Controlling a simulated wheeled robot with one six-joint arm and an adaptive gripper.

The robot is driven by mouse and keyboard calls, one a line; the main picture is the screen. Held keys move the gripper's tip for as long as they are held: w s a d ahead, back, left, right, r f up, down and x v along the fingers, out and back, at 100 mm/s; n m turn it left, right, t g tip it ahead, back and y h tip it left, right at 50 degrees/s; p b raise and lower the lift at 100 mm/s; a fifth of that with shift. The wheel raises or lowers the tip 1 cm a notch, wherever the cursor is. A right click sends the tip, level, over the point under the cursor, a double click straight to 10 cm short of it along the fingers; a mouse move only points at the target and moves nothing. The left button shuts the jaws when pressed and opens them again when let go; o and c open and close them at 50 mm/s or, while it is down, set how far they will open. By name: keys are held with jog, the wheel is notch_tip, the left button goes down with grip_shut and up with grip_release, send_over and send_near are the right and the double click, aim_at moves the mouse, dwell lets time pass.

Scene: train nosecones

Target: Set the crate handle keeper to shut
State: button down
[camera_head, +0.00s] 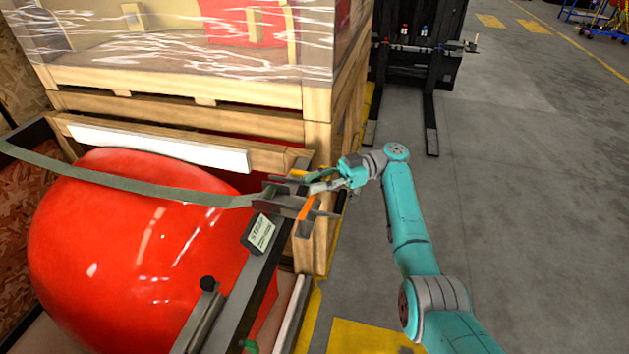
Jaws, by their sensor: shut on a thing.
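My gripper (322,186) is at the right end of a grey-green strap, over the crate's right edge. It is shut on part of a grey metal latch (287,200) that sits where the strap ends. An orange piece (306,209) sticks out below the latch, close under my gripper. I cannot tell which of these parts is the keeper, or its exact position, because the parts are small and overlap. The strap (150,187) runs left across a big red nosecone (130,255) in the crate.
A wooden crate (185,103) with wrapped goods stands behind the nosecone. A dark rail with a black knob (208,284) is at the front. A black forklift (420,45) stands at the back. The grey floor (530,200) to the right is clear.

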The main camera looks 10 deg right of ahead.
jog(key=c, duration=1)
grip_release()
jog(key=shift+a+f, duration=0.1)
jog(key=shift+o, duration=0.2)
notch_tip(320, 180, up, 10)
